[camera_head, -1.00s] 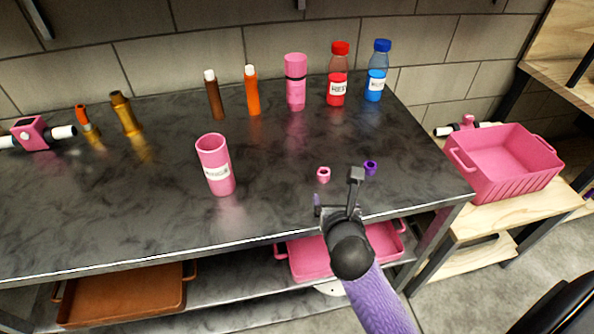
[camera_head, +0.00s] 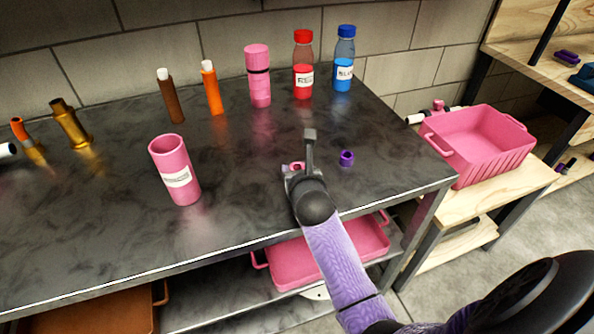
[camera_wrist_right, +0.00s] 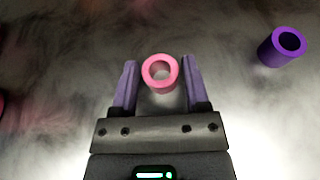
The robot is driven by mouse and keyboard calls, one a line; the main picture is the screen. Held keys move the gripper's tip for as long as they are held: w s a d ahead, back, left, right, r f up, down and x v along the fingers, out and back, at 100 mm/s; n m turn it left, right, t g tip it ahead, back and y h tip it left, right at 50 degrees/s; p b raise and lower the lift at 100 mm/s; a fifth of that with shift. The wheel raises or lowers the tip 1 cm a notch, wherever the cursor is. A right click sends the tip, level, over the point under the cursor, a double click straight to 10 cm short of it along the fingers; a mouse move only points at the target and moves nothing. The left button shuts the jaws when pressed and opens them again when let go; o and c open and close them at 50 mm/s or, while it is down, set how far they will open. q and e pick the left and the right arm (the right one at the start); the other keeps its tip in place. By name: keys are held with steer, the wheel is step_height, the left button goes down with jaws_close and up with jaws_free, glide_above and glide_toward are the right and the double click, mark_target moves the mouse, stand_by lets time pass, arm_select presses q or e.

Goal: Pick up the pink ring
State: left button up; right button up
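The small pink ring (camera_wrist_right: 160,73) stands on the dark tabletop. In the right wrist view it sits between the two purple fingers of my right gripper (camera_wrist_right: 158,86), near their tips, with a gap on each side. My right gripper is open. In the head view the pink ring (camera_head: 296,167) is partly hidden by my right gripper (camera_head: 299,165), which is low over the table's front right part. My left gripper is not in view.
A purple ring (camera_head: 346,158) stands to the right of the pink one. A pink labelled cup (camera_head: 175,170) stands left. Several bottles and tubes line the back, including a red bottle (camera_head: 303,66). A pink crate (camera_head: 483,142) is on the wooden shelf at right.

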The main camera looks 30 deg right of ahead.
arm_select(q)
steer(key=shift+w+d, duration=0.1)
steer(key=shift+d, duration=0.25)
arm_select(e)
jaws_close()
